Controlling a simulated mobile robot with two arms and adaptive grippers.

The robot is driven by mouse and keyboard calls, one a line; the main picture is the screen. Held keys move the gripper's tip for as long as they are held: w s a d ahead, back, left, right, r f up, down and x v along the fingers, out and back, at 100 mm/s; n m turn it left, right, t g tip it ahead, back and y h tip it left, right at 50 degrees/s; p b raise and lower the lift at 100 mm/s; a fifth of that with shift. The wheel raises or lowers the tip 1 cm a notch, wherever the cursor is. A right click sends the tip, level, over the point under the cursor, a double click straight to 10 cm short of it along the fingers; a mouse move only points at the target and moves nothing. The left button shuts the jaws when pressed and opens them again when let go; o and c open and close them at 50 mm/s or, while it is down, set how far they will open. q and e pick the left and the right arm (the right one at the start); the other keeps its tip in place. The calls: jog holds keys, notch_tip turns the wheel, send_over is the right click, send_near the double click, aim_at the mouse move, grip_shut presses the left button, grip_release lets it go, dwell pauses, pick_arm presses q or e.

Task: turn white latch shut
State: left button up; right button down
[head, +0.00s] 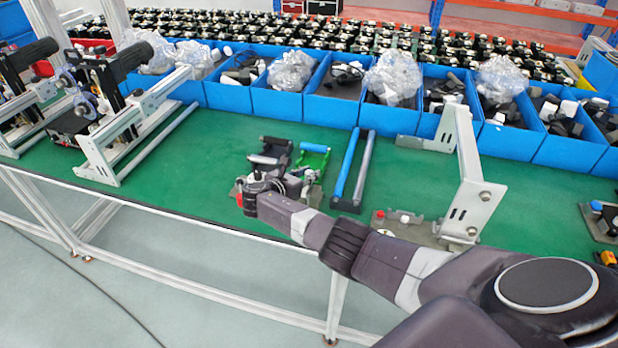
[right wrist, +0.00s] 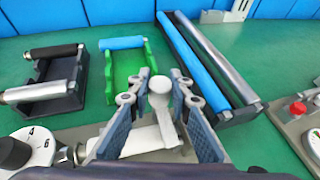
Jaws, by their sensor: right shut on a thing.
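The white latch (right wrist: 160,88) has a round white knob on a short stem, and it shows between my right gripper's fingers in the right wrist view. My right gripper (right wrist: 163,82) is shut on it, with a blue-grey finger pad on each side. A white block (right wrist: 145,143) lies low between the fingers, partly hidden by them. In the head view my right gripper (head: 292,184) is over the front part of the green table, and the latch cannot be made out there. My left gripper is not in view.
Just beyond are a black holder (right wrist: 54,92), a green holder (right wrist: 126,74) and a rack with blue and grey bars (right wrist: 206,65). A plate with a red button (right wrist: 298,108) is at right. Blue bins (head: 333,109) line the back.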

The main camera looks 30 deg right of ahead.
dwell(0.4)
jog(key=c, duration=1.7)
grip_release()
jog(key=shift+c, duration=0.2)
jog(key=v, duration=1.2)
